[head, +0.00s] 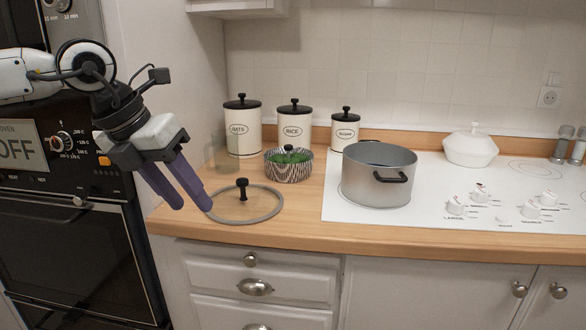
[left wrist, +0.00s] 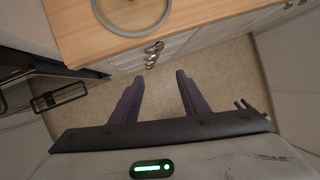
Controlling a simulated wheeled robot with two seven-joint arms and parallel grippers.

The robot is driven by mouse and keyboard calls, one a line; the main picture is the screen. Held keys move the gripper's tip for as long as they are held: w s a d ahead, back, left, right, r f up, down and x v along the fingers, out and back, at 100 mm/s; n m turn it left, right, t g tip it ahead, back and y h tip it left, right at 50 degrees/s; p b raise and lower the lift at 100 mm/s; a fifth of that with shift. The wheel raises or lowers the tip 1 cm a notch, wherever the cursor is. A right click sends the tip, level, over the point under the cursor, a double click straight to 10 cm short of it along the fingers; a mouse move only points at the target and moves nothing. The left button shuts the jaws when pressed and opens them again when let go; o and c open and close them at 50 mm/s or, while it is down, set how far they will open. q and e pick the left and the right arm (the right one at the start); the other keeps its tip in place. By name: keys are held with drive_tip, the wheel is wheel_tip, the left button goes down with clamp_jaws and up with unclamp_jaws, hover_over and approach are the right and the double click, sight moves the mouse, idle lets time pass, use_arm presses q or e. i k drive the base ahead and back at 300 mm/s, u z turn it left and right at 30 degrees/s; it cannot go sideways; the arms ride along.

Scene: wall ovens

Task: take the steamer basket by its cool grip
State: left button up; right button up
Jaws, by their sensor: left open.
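No steamer basket can be made out for certain. A steel pot (head: 378,177) with black side handles stands on the white hob, without its lid; its inside shows only in part, and I cannot tell whether a basket sits in it. A glass lid (head: 262,213) with a black knob lies on the wooden counter, left of the pot. My left gripper (head: 190,206) is open and empty, pointing down at the counter's left end, left of the lid. In the left wrist view its fingers (left wrist: 160,77) are apart with only floor between them. My right gripper is not in view.
A patterned bowl (head: 288,171) with green contents stands behind the lid. Labelled canisters (head: 294,125) line the wall, with a clear glass (head: 222,152) at their left. A white lidded dish (head: 470,150) is on the hob. A wall oven (head: 70,220) is at the left.

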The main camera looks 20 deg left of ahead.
sight(288, 159)
drive_tip(key=i, duration=1.35)
